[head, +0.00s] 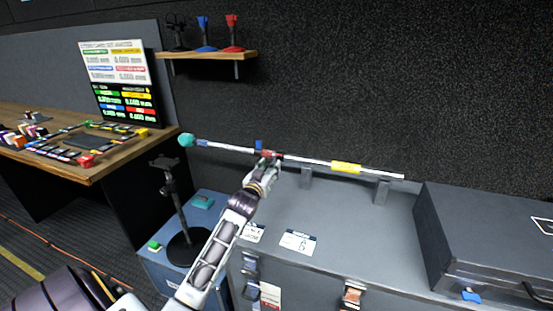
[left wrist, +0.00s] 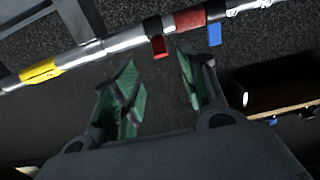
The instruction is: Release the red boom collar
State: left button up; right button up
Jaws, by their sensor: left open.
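The boom is a silver pole (head: 310,161) with a teal end, lying across two grey supports on the case; it crosses the top of the left wrist view (left wrist: 125,41). The red boom collar (left wrist: 189,19) wraps the pole, with a red tab (left wrist: 159,47) hanging beside it. In the head view the red collar (head: 266,153) is partly hidden by my left gripper (head: 267,163). That gripper is open, and its green-lined fingers (left wrist: 157,72) point at the pole near the red tab, with nothing between them. My right gripper is not in view.
A yellow band (head: 346,167) and a blue tab (head: 259,145) are also on the pole. A dark case (head: 480,225) stands at right. A wooden desk (head: 85,170) with a control panel and a black stand (head: 172,190) are at left. A shelf (head: 205,55) is above.

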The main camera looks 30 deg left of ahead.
pick_arm(q)
jog(key=x, duration=0.8)
jog(key=shift+w+b, duration=0.2)
jog(key=shift+b, duration=0.15)
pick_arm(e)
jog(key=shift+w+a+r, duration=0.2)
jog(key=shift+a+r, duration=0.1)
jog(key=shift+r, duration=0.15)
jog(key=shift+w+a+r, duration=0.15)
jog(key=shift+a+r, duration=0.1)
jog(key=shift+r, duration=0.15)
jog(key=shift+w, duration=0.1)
pick_arm(q)
grip_shut()
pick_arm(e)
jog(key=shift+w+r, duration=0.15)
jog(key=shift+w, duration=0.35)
